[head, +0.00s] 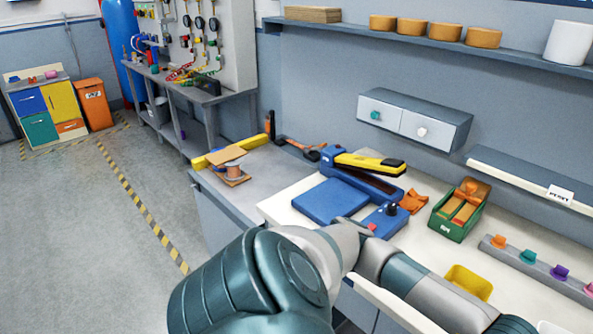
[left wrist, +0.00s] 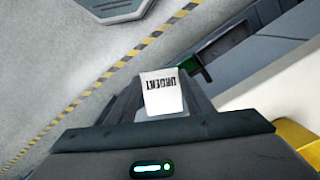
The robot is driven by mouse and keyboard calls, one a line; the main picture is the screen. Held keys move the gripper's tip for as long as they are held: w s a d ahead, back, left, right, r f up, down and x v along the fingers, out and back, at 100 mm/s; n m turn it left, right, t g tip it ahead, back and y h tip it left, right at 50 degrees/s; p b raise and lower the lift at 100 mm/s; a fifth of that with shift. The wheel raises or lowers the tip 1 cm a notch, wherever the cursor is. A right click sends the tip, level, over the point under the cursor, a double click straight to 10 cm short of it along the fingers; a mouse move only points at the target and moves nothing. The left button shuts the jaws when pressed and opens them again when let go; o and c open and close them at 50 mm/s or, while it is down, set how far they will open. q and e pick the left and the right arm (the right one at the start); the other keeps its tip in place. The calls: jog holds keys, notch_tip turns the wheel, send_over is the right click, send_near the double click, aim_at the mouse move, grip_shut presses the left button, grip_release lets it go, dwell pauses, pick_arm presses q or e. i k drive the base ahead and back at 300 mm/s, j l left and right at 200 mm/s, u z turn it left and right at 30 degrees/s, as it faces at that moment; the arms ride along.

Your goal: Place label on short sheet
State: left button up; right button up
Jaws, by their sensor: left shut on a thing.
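In the left wrist view, my left gripper (left wrist: 163,98) is shut on a small white label (left wrist: 162,88) with black block lettering, which appears upside down. The label stands out between the fingertips, with striped floor behind it. In the head view, the label and left gripper cannot be made out; a teal and grey arm of mine fills the lower middle. I cannot pick out a short sheet in either view. My right gripper does not show.
The pale bench mat (head: 280,206) holds a blue machine with a yellow-and-black handle (head: 370,163), and a green box (head: 459,210). A rail with coloured knobs (head: 540,270) and a yellow bin (head: 468,282) are at right. A white tag (head: 560,194) hangs on the wall ledge.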

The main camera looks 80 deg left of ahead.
aim_at(226, 154)
jog(key=k+j, duration=0.15)
jog(key=j, duration=0.35)
jog(key=k+j+u, duration=0.1)
jog(key=j, duration=0.4)
jog(key=k+j, duration=0.25)
jog(key=j, duration=0.3)
jog(key=k+j, duration=0.15)
jog(key=j, duration=0.35)
jog(key=k+j+u, duration=0.1)
jog(key=j, duration=0.45)
jog(key=k+j, duration=0.15)
jog(key=j, duration=0.35)
jog(key=k+j, duration=0.15)
jog(key=j, duration=0.4)
jog(key=k+j+u, duration=0.1)
jog(key=j, duration=1.2)
jog(key=i+j+u, duration=0.1)
jog(key=j, duration=0.7)
